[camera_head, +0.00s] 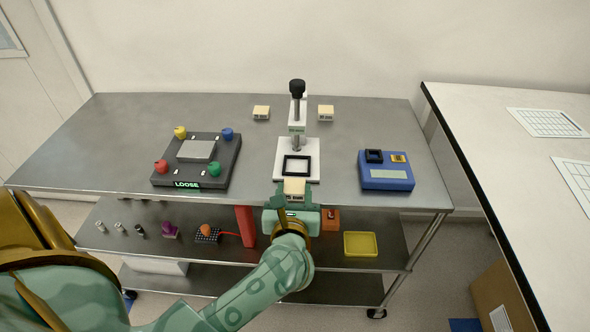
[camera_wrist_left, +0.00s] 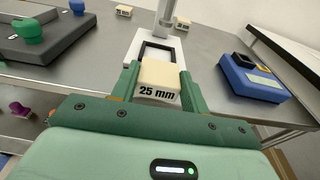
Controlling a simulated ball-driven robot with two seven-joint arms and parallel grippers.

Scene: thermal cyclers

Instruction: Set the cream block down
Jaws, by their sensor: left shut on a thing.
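The cream block (camera_head: 294,187) is held at the front edge of the steel table, just in front of the white stand with the black square frame (camera_head: 296,167). In the left wrist view the cream block (camera_wrist_left: 158,82) shows "25 mm" on its near face. My left gripper (camera_wrist_left: 158,88) is shut on it, with a green finger on each side. In the head view my left gripper (camera_head: 293,199) reaches up from below. Whether the block touches anything beneath is hidden. My right gripper is not in view.
Two other cream blocks (camera_head: 261,112) (camera_head: 326,112) lie either side of the stand's post (camera_head: 297,105). A dark device with coloured knobs (camera_head: 196,161) stands left, a blue device (camera_head: 386,171) right. Bare steel tabletop (camera_head: 343,150) lies between stand and blue device.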

